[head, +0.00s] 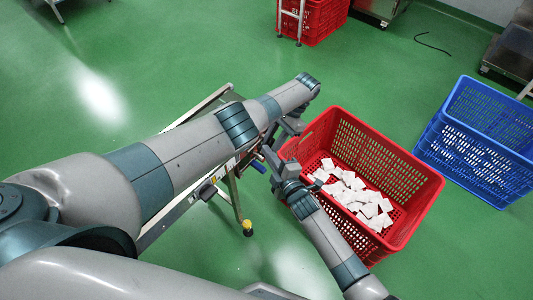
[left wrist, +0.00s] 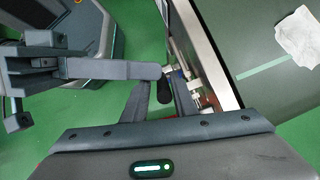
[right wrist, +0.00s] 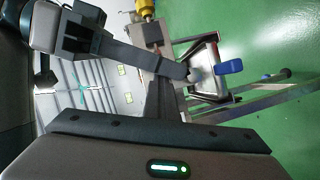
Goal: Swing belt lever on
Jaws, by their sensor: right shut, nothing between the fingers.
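My left gripper (head: 275,146) reaches over the metal frame (head: 222,103) beside the red crate; its fingers (left wrist: 162,92) stand apart in the left wrist view. A small black knob (left wrist: 164,90) shows between them; I cannot tell whether they touch it or whether it is the lever's handle. My right gripper (head: 272,165) is shut and empty close to the left one; its fingers (right wrist: 166,98) are together in the right wrist view. A blue handle (right wrist: 230,66) shows beyond them on the metal frame. I cannot tell whether it is the belt lever. My arms hide much of the machine.
A red crate (head: 436,184) holding several white packets (head: 352,190) stands right of the grippers. Blue crates (head: 480,130) stand farther right. A yellow knob (head: 247,226) sits low on the frame. The green floor (head: 150,75) is open at the upper left.

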